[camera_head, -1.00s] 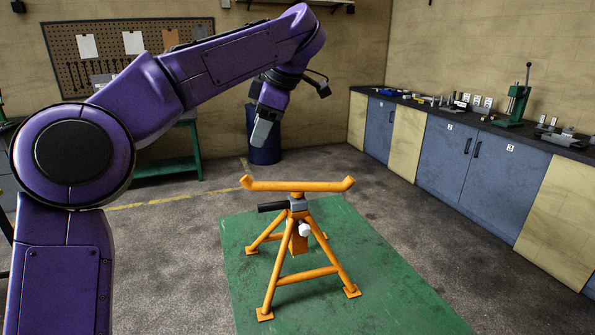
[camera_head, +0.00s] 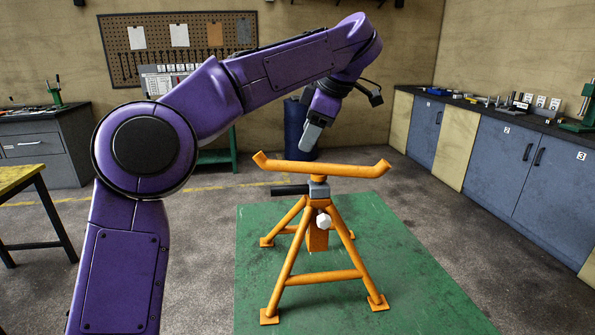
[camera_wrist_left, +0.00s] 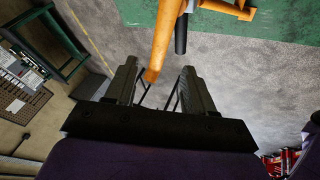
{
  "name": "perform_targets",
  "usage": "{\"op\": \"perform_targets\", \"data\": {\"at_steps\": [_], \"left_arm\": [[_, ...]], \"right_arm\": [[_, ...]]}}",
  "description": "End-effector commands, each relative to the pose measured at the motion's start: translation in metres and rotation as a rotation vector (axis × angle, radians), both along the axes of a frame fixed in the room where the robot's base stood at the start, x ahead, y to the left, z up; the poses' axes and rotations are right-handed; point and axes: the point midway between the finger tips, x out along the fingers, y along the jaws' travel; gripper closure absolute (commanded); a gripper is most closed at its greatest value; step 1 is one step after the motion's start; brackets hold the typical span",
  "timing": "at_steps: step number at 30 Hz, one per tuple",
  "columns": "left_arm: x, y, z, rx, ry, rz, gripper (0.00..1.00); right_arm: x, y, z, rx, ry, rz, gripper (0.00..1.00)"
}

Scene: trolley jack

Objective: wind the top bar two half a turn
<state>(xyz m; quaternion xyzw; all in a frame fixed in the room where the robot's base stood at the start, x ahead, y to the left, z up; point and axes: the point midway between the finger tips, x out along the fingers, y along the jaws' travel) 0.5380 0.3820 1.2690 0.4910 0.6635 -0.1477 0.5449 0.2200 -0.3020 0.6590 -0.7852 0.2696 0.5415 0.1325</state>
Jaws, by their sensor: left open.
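The orange top bar (camera_head: 322,170) has upturned ends and sits on a grey collar (camera_head: 319,189) atop an orange stand (camera_head: 310,278). A black handle (camera_head: 289,190) sticks out to the left under the bar, and a white knob (camera_head: 323,221) is on the post. My left gripper (camera_head: 311,137) hangs above and behind the bar's middle, pointing down, apart from it in the head view. In the left wrist view the gripper (camera_wrist_left: 158,75) is open, with the end of the orange bar (camera_wrist_left: 163,45) showing between or beyond its fingers; the depth is unclear. The black handle (camera_wrist_left: 181,34) shows there too. My right gripper is out of view.
The stand is on a green mat (camera_head: 390,270) on the concrete floor. A blue drum (camera_head: 298,125) stands behind it. Blue cabinets (camera_head: 500,165) line the right wall. A yellow-topped table (camera_head: 18,178) is at left. Floor around the mat is clear.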

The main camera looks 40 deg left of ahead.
Motion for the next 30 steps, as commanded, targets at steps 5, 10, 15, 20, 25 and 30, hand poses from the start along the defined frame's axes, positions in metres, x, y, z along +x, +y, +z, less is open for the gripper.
{"op": "perform_targets", "data": {"at_steps": [5, 10, 15, 20, 25, 30], "left_arm": [[0.002, 0.02, -0.036, -0.005, 0.002, 0.0, 0.46], [0.004, 0.038, -0.065, -0.003, 0.0, 0.002, 0.46], [0.006, 0.046, -0.08, -0.002, -0.001, 0.002, 0.46], [0.007, 0.048, -0.082, 0.0, -0.002, 0.001, 0.46], [0.006, 0.048, -0.082, 0.0, -0.002, 0.001, 0.63], [0.006, 0.048, -0.081, 0.0, -0.002, 0.001, 1.0]], "right_arm": [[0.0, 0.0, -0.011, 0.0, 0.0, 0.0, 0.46], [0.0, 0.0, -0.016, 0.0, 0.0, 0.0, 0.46], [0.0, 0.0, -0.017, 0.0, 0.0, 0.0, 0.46], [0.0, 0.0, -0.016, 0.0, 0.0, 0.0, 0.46], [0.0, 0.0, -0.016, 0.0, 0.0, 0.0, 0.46], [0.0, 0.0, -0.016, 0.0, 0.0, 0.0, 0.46]]}}
